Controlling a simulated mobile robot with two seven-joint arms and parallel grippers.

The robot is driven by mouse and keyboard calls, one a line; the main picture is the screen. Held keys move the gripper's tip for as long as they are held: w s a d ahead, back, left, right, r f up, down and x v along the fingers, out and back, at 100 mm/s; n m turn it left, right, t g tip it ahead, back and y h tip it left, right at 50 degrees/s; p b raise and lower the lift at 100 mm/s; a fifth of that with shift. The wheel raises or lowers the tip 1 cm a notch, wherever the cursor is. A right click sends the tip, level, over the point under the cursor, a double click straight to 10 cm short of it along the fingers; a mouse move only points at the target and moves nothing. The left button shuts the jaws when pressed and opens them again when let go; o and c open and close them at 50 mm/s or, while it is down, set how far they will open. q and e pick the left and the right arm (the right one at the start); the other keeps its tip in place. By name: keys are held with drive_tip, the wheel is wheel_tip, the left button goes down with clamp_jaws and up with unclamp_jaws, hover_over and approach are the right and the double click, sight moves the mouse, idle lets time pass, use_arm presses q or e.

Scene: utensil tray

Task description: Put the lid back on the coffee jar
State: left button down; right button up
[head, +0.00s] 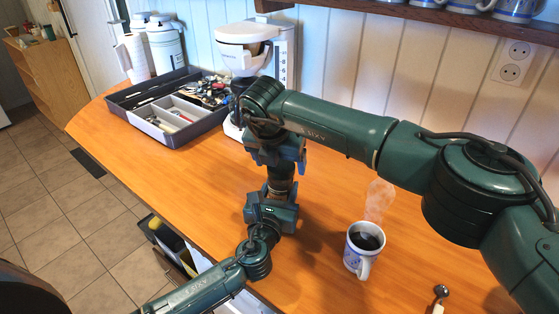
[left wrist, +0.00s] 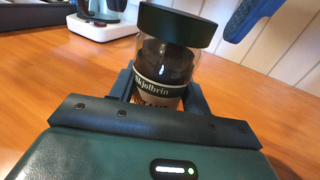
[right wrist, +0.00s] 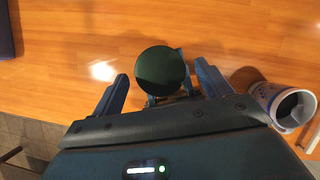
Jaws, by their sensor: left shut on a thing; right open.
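The coffee jar (left wrist: 168,65), glass with a dark label band, stands upright on the table. Its dark green round lid (left wrist: 178,24) sits on the jar's mouth; I cannot tell whether it is fully seated. My left gripper (head: 272,208) is shut around the jar's lower body, which also shows in the head view (head: 280,187). My right gripper (right wrist: 161,72) is open above the jar, its fingers on either side of the lid (right wrist: 161,66) with gaps and not touching it. In the head view my right gripper (head: 277,158) hides the lid.
A steaming mug of coffee (head: 364,252) stands right of the jar, and a spoon (head: 440,293) lies at the front right. A grey utensil tray (head: 190,133) and a white coffee machine (head: 250,40) are at the back left. The table left of the jar is clear.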

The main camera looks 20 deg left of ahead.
sight(279, 168)
drive_tip(key=shift+r, duration=2.25)
drive_tip(key=shift+o, duration=0.4)
drive_tip(key=o, duration=0.4)
drive_tip(key=v, duration=1.2)
